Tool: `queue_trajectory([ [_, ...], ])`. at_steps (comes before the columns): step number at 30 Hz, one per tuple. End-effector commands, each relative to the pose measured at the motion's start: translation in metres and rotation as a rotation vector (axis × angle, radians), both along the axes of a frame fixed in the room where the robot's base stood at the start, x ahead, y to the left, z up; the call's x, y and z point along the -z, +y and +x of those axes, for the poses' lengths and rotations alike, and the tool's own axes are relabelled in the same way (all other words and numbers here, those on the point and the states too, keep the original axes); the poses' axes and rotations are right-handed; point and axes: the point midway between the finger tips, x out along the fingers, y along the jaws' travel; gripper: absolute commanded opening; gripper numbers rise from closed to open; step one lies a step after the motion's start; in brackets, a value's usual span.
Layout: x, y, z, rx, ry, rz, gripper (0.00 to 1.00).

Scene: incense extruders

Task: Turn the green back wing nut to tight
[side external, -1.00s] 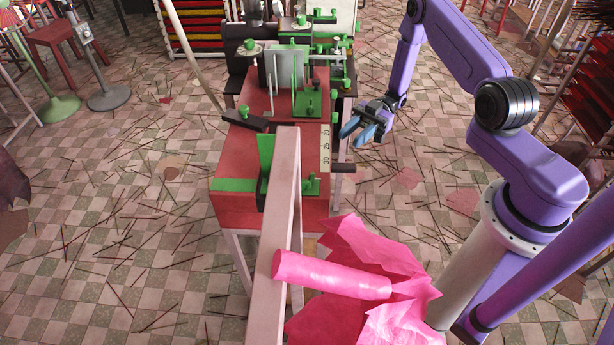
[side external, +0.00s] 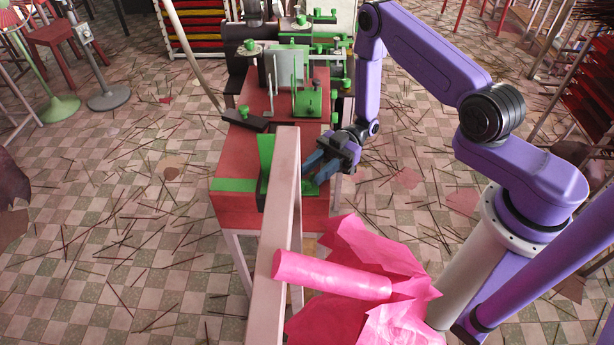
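My gripper (side external: 311,171) has two blue fingers, which look apart, over the near right part of the red machine table (side external: 232,205). The fingertips are close above a green bracket (side external: 308,188) and hide most of the small green nut seen there earlier. I cannot tell whether they touch that nut or have it between them. Another green fitting (side external: 308,103) with an upright plate stands farther back on the table. Which green part is the back wing nut is not clear at this size.
A pale beam (side external: 283,220) stands just left of my gripper. A pink roll (side external: 330,276) and crumpled pink sheets (side external: 350,315) are in front. A black bar (side external: 245,121) lies at the table's left edge. More machines with green knobs stand behind.

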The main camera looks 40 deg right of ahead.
Motion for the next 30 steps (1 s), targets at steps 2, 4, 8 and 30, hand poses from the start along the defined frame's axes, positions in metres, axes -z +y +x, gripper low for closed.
queue_trajectory([
  [2, 0.0, 0.012, -0.002, -0.002, 0.002, 0.0, 0.33],
  [4, 0.0, 0.02, -0.003, -0.002, 0.001, 0.001, 0.33],
  [8, 0.0, 0.029, -0.004, -0.001, 0.001, 0.0, 0.33],
  [30, 0.0, 0.031, -0.004, 0.01, 0.001, 0.0, 0.0],
])
